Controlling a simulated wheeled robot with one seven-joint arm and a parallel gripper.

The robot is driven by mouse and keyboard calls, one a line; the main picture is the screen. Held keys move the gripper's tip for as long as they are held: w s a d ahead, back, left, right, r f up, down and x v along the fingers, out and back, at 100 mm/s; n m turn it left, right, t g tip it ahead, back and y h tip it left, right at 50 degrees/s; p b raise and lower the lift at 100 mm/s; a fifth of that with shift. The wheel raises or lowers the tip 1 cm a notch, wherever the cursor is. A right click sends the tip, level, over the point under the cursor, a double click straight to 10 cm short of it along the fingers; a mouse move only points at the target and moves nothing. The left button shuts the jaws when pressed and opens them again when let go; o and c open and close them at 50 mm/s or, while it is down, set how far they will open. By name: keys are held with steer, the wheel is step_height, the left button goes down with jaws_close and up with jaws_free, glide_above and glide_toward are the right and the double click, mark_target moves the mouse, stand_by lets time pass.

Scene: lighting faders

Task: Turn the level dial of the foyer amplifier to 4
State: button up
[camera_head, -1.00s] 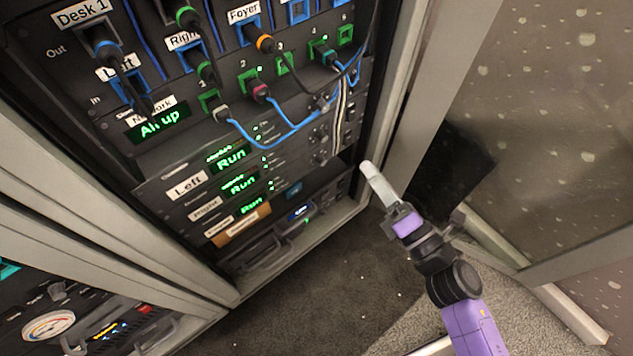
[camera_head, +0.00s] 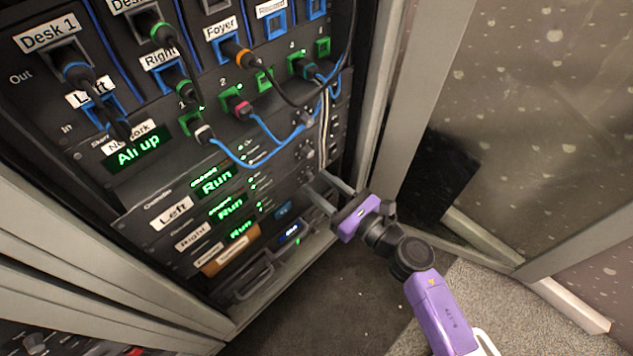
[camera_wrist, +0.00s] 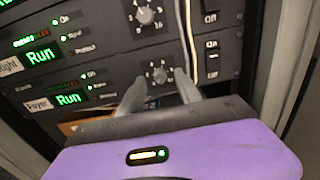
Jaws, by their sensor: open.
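The foyer amplifier (camera_wrist: 113,88) is the lower rack unit in the wrist view, with a "Foyer" label (camera_wrist: 37,104) and a green "Run" display (camera_wrist: 72,98). Its level dial (camera_wrist: 160,76) is a small grey knob with numbers around it; its setting is too small to read. My gripper (camera_wrist: 160,91) is open, with one finger on each side of and just below the dial, and holds nothing. In the head view my gripper (camera_head: 322,193) reaches toward the right side of the amplifiers, and its fingers hide the foyer dial there.
The amplifier labelled "Right" (camera_wrist: 75,55) sits directly above, with its own dial (camera_wrist: 145,15). Pale cables (camera_wrist: 187,40) hang close to the right of the dials. Blue patch cables (camera_head: 245,160) loop above. The rack's right frame post (camera_head: 378,110) is near my arm.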

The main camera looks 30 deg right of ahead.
steer(key=shift+w+a, duration=0.25)
steer(key=shift+w, duration=0.45)
jaws_close()
steer(key=shift+m, duration=0.3)
